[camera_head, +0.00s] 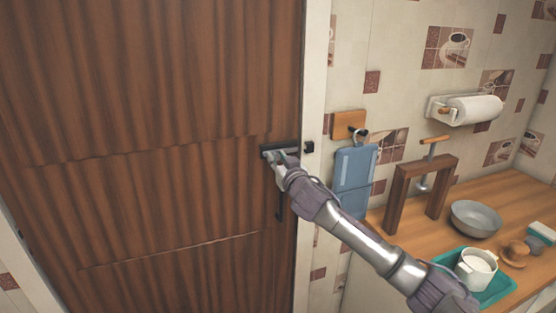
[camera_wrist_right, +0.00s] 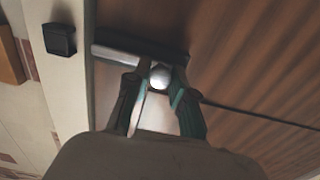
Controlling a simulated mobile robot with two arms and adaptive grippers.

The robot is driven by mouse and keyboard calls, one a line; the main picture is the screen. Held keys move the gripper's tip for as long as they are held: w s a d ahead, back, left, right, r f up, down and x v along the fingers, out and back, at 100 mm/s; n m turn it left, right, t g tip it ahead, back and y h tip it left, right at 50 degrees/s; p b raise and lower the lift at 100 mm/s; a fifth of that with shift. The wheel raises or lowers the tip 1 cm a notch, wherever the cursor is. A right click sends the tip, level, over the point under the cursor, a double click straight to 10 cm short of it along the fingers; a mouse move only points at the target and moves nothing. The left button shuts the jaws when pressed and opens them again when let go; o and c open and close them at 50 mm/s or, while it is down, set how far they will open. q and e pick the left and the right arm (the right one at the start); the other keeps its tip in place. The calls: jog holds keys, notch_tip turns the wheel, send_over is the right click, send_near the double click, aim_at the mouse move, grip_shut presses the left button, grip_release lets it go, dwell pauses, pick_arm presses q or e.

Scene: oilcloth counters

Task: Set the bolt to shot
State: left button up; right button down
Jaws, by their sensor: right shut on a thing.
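The bolt has a dark mounting plate (camera_head: 278,147) near the right edge of the brown wooden door. A black keeper (camera_head: 309,147) sits on the pale frame, level with it; it also shows in the right wrist view (camera_wrist_right: 59,39). My right gripper (camera_head: 279,160) is shut on the bolt's round silver knob (camera_wrist_right: 160,75), one finger on each side. In the right wrist view the silver bolt bar (camera_wrist_right: 115,55) points toward the keeper, and its end is apart from the keeper. The fingers partly hide the bolt. My left gripper is out of view.
Right of the frame, a blue board (camera_head: 354,168) hangs on the tiled wall. A counter (camera_head: 400,219) holds a wooden stand (camera_head: 398,192), a bowl (camera_head: 476,217) and a green tray (camera_head: 497,290).

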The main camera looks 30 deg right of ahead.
aim_at(290, 151)
jog(key=d, duration=0.2)
jog(key=s+d, duration=0.1)
jog(key=d, duration=0.1)
jog(key=shift+d, duration=0.4)
jog(key=shift+a, duration=0.1)
jog(key=c, duration=1.2)
grip_release()
jog(key=shift+c, duration=0.2)
jog(key=shift+o, duration=1.3)
jog(key=shift+s+d, duration=0.1)
jog(key=shift+d, duration=0.1)
